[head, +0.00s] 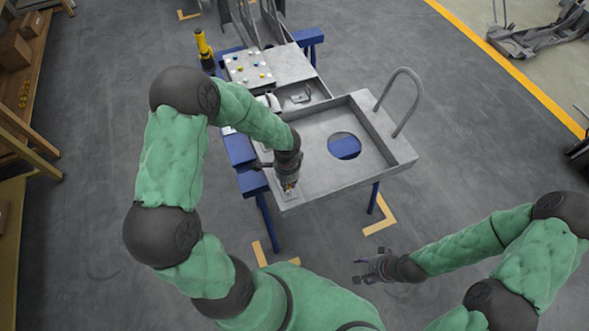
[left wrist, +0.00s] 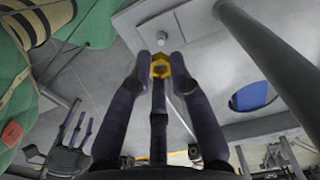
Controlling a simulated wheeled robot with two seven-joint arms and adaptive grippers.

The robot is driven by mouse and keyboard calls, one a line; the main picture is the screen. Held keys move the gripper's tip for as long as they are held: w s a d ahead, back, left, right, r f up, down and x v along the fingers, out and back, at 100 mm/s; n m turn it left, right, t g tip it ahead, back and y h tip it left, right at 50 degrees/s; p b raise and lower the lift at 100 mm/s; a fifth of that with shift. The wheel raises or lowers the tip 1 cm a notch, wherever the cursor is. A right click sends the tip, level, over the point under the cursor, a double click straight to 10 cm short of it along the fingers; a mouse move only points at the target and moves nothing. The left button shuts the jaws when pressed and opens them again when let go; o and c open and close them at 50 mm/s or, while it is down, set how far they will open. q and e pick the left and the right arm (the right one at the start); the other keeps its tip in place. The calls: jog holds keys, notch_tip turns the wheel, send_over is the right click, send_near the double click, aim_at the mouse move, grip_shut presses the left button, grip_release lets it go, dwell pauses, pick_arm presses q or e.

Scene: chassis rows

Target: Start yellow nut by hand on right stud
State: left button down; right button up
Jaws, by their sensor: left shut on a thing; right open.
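My left gripper (head: 290,186) hangs over the near left corner of the grey metal chassis (head: 325,185). In the left wrist view the left gripper (left wrist: 160,66) is shut on a yellow hex nut (left wrist: 160,60), held at the fingertips with its hole showing. A small pale stud-like tip (left wrist: 162,37) shows just beyond the nut, apparently apart from it; whether it is the right stud I cannot tell. In the head view the gripper mostly hides the nut and stud. My right gripper (head: 368,268) is open and empty, low in front of the chassis.
The chassis rests on a blue stand (head: 238,150) and has a round hole and a tall bent tube (head: 402,92). A pale board (head: 249,68) with several coloured pieces lies behind it. A yellow-and-black tool (head: 204,46) stands at the back left.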

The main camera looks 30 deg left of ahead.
pick_arm(q)
jog(key=shift+w+a, duration=0.1)
jog(key=shift+f+b, duration=0.3)
notch_tip(320, 180, down, 2)
jog(key=shift+f+b, duration=0.25)
jog(key=shift+b, duration=0.95)
jog(key=shift+n+b, duration=0.4)
jog(key=shift+n, duration=0.5)
jog(key=n+b, duration=0.2)
jog(key=n, duration=0.3)
jog(key=shift+r+b, duration=0.15)
jog(key=shift+b, duration=0.15)
jog(key=n+b, duration=0.3)
jog(key=n, duration=0.1)
jog(key=shift+n+b, duration=0.6)
jog(key=shift+n, duration=0.5)
jog(key=shift+r+n+b, duration=0.15)
jog(key=shift+n+b, duration=0.2)
jog(key=shift+n, duration=0.55)
